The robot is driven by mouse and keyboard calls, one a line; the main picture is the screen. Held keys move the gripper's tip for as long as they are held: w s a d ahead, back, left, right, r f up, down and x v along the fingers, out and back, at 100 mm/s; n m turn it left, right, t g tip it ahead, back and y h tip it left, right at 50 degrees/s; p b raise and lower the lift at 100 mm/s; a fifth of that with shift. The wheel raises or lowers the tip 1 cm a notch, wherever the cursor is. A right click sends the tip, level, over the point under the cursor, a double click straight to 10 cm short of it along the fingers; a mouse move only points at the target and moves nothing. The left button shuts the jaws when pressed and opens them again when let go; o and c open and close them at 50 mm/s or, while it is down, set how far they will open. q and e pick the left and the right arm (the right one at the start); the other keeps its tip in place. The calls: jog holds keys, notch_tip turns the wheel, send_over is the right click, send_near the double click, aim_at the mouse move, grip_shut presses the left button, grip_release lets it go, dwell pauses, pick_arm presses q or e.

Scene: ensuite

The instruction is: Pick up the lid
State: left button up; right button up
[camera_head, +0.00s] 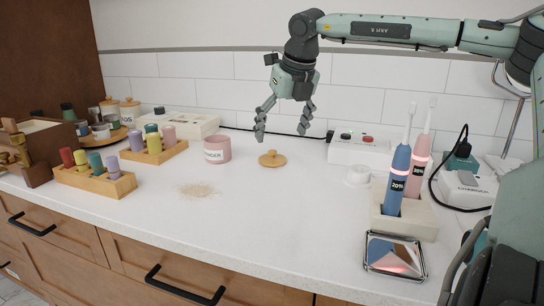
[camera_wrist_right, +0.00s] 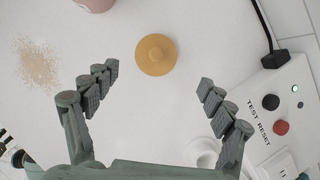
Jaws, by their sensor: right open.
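The lid is not touched. My left gripper is not in view.
A white box with sockets and buttons (camera_head: 358,150) stands right of the lid, with a black cable behind. Toothbrushes (camera_head: 398,178) stand in a holder at front right. Spilled powder (camera_head: 198,191) lies at front left. Wooden racks (camera_head: 96,182) stand further left. The counter around the lid is clear.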

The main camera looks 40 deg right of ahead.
aim_at(274, 152)
jog(key=shift+x, duration=1)
jog(key=shift+a+p+x, duration=0.15)
jog(key=shift+p+x, duration=0.05)
jog(key=shift+x, duration=1)
jog(key=shift+a+p+x, duration=0.15)
jog(key=shift+x, duration=1)
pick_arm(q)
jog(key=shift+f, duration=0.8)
pick_arm(e)
jog(key=shift+w, duration=0.1)
jog(key=c, duration=1.1)
